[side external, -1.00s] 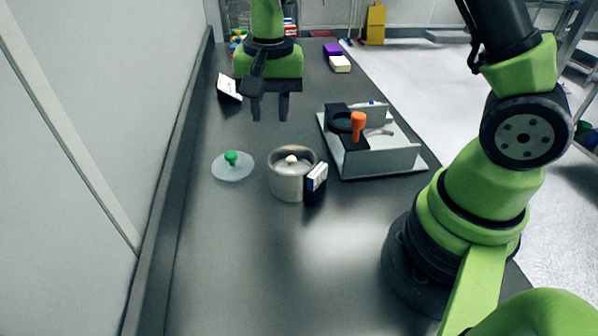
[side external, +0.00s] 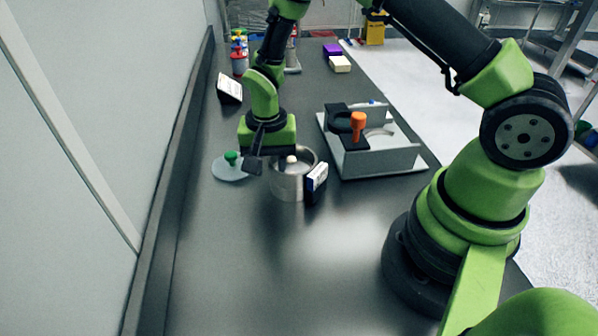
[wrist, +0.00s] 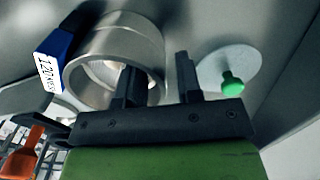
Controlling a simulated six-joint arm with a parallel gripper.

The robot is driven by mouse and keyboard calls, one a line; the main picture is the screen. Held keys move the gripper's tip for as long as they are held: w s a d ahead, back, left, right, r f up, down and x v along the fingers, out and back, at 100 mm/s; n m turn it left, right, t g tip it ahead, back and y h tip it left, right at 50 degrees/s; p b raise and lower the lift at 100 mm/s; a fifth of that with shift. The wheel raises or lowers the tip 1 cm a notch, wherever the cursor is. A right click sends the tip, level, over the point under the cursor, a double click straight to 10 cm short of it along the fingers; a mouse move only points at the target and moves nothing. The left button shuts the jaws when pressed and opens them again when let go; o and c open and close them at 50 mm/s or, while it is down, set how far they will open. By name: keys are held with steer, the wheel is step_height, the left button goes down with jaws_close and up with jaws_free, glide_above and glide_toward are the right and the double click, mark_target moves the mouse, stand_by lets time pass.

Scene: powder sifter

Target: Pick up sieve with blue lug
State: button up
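The sieve (side external: 290,187) is a short metal cylinder standing on the dark table. Its lug (side external: 317,177) is blue with a white face, on the right side; in the wrist view the blue lug (wrist: 66,38) carries a "120 MESH" label. A white knob (side external: 291,161) shows in the sieve's opening. My gripper (wrist: 158,78) is open, pointing down at the sieve's side away from the lug. In the wrist view one finger overlaps the sieve's opening and the other is outside its wall. I cannot tell whether either touches. In the side view my gripper (side external: 262,161) partly hides the rim.
A clear disc (side external: 229,173) with a green knob lies close left of the sieve. A grey-white stand (side external: 385,160) with a black holder and an orange handle (side external: 358,125) is at the right. The table in front is clear.

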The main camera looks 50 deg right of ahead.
jaws_close()
stand_by(0.3)
